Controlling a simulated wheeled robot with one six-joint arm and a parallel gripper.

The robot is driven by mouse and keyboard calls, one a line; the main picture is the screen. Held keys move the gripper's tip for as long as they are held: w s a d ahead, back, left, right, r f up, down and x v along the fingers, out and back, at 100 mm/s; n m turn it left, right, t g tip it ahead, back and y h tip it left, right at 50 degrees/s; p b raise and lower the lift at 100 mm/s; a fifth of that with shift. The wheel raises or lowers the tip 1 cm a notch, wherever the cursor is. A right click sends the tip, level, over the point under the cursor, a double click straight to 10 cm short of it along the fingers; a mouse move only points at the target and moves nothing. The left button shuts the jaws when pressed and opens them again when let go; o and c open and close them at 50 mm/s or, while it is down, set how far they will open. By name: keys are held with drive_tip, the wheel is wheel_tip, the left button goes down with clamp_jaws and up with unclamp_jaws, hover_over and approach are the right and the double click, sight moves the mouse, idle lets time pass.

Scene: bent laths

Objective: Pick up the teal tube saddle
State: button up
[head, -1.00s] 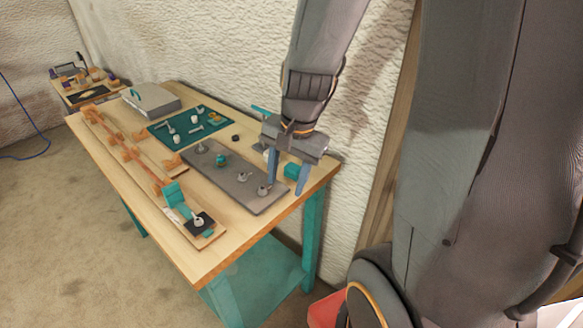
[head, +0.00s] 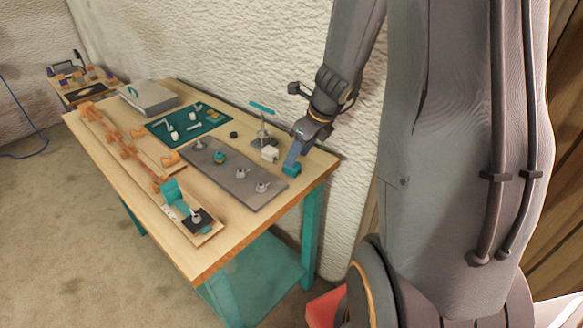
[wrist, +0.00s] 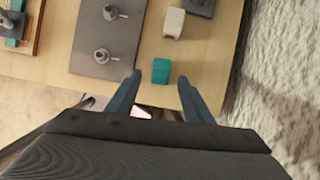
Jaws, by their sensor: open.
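The teal tube saddle (head: 291,170) looks like a small teal block on the bare wood near the right end of the table. In the wrist view the saddle (wrist: 161,70) shows between my fingertips, apart from both. My gripper (head: 296,157) is open and points down over the saddle, with a finger hiding part of it in the head view. Both fingers of my gripper (wrist: 159,80) show in the wrist view with nothing held. How high the tips are above the table is hard to tell.
A white block (head: 269,153) and a grey stand with a teal bar (head: 263,108) are close behind the saddle. A grey mat (head: 225,176) with several small parts lies to its left. The wall runs along the table's back, and the table edge is near.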

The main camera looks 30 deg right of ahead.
drive_tip(key=x, duration=0.4)
drive_tip(key=shift+w, duration=0.15)
drive_tip(key=shift+r, duration=0.1)
drive_tip(key=shift+c, duration=0.4)
clamp_jaws()
